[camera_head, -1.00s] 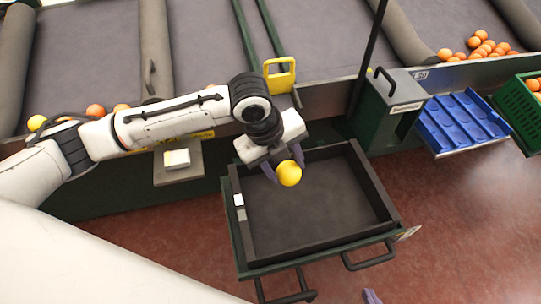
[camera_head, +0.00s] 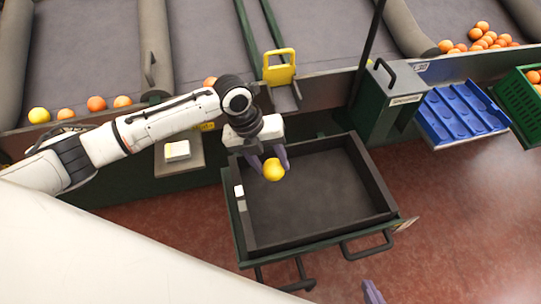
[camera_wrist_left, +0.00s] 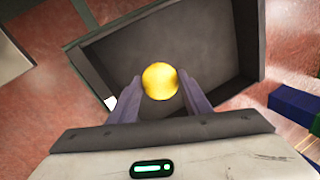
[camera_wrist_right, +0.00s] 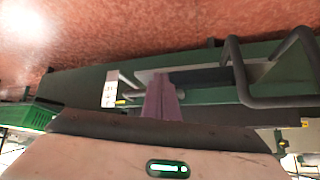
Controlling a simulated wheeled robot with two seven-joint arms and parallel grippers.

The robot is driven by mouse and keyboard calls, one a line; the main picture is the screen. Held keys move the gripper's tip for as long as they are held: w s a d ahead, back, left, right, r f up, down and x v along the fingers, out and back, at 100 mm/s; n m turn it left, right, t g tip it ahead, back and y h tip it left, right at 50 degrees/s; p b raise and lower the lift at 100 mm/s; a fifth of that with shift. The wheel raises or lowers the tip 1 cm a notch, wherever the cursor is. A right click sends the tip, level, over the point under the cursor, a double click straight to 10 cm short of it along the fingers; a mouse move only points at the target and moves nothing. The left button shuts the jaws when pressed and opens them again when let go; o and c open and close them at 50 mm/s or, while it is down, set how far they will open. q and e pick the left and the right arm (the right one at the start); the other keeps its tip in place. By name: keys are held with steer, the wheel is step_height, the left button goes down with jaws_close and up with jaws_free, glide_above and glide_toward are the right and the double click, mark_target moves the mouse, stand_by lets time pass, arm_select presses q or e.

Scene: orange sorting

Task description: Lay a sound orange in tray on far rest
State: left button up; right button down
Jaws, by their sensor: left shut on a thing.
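My left gripper (camera_head: 271,163) is shut on a yellow orange (camera_head: 274,171), held over the left part of a dark open drawer (camera_head: 330,195). The left wrist view also shows this orange (camera_wrist_left: 160,81) between the two purple fingers, with the drawer floor behind it. The visible side of the fruit looks plain, with some darker shading in the head view. A blue compartmented tray (camera_head: 462,116) sits at the right, and I see no fruit in it.
A green crate of oranges (camera_head: 520,110) stands at the far right. A grey-green box (camera_head: 385,105) with a handle stands between drawer and blue tray. Several loose oranges (camera_head: 96,103) lie on the left belt, others (camera_head: 480,38) at upper right. A yellow bracket (camera_head: 279,68) rises behind the drawer.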

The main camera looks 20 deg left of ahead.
arm_select(q)
steer(key=shift+f, duration=0.6)
step_height(320, 180, down, 4)
steer(key=b, duration=0.3)
steer(key=shift+r, duration=0.25)
steer(key=shift+f+b, duration=0.8)
steer(key=shift+f, duration=0.6)
steer(key=shift+w, duration=0.15)
steer(key=shift+f+b, duration=0.35)
steer(key=shift+f, duration=0.2)
steer(key=o, duration=1.7)
